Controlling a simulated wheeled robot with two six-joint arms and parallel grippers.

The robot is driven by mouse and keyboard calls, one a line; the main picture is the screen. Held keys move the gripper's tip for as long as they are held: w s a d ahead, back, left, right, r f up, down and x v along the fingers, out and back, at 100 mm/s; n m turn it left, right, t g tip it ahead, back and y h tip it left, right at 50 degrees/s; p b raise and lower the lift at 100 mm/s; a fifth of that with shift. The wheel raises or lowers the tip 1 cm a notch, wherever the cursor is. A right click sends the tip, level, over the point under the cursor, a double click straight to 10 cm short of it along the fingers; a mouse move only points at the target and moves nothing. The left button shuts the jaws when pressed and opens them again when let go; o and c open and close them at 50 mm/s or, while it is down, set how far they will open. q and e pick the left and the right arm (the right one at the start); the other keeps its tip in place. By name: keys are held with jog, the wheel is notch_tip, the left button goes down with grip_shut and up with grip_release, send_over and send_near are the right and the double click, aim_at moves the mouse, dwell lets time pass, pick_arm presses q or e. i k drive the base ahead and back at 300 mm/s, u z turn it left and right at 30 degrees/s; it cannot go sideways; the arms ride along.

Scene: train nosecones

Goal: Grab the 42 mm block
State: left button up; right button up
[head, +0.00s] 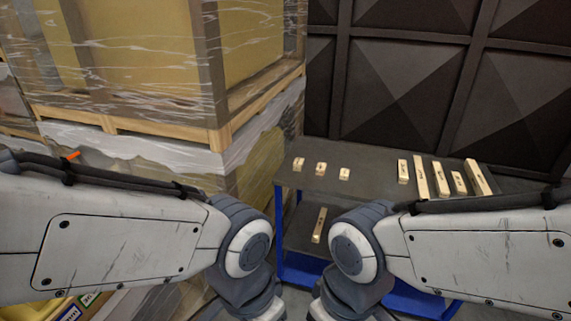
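Several pale wooden blocks stand or lie on the dark top of a blue cart (376,182). Three small blocks sit apart on the left: the left small block (298,164), the middle small block (321,169) and the right small block (344,174). On the right are a short block (403,171), long blocks (421,178) (440,178) (477,177) and another short block (458,183). Their dark markings are too small to read, so I cannot tell which is 42 mm. Both my arms show in front of the cart; their grippers are out of view.
One more long block (319,225) lies on the cart's lower shelf. Wrapped pallets (150,120) stand close on the left. A dark panelled wall (400,80) is behind the cart. The cart top is bare between the two block groups.

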aim_at(298, 164)
jog(key=z, duration=0.4)
jog(key=i, duration=1.75)
jog(key=u, duration=0.75)
jog(key=i, duration=0.5)
jog(key=u, duration=0.3)
